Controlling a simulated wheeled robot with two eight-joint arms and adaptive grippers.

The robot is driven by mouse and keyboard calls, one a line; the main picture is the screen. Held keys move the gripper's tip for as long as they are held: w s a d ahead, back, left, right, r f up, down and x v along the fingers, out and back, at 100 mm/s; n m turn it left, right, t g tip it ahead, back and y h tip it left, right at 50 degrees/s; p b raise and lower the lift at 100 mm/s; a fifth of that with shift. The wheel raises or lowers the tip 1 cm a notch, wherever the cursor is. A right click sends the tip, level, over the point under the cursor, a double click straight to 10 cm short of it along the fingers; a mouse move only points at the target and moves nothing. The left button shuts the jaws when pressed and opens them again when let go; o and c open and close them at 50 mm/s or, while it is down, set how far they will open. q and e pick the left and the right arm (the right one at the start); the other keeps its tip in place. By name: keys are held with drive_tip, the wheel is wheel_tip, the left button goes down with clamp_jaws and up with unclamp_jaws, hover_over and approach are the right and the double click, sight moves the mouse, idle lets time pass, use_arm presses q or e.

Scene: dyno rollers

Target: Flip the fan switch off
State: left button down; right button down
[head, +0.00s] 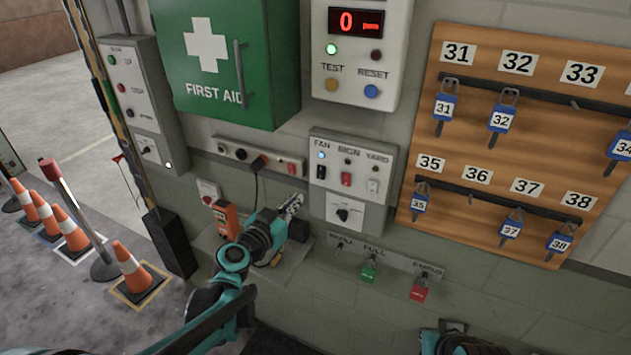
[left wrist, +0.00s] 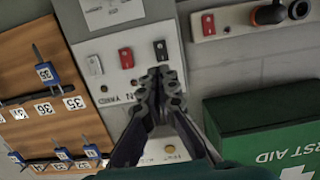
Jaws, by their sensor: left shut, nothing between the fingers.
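The grey switch panel (head: 352,180) on the wall carries three rockers under the labels FAN, SIGN and YARD. The black fan switch (head: 321,171) is at its left, with a lit blue lamp (head: 321,155) above it. My left gripper (head: 291,205) is shut and empty, just left of and below the fan switch. In the left wrist view, where the panel appears turned over, the shut fingertips (left wrist: 160,76) are close to the black fan switch (left wrist: 161,49) and hide the lamp and label area. Contact cannot be told. My right gripper (head: 462,340) shows only partly at the bottom edge.
The red sign switch (head: 346,179) and white yard switch (head: 373,186) sit close beside. A rotary knob box (head: 342,213) is below. A green first aid cabinet (head: 220,60) juts out at upper left. A padlock board (head: 525,130) hangs at right.

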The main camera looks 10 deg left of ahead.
sight(321, 177)
use_arm(q)
drive_tip(key=x, duration=1.2)
drive_tip(key=shift+w+d, duration=0.1)
drive_tip(key=shift+w, duration=0.15)
drive_tip(key=shift+f, duration=0.1)
drive_tip(key=shift+w+d+f+b, duration=0.1)
drive_tip(key=shift+w+f+b, duration=0.15)
drive_tip(key=shift+b, duration=0.1)
drive_tip(key=shift+r, duration=0.2)
drive_tip(key=shift+s, duration=0.1)
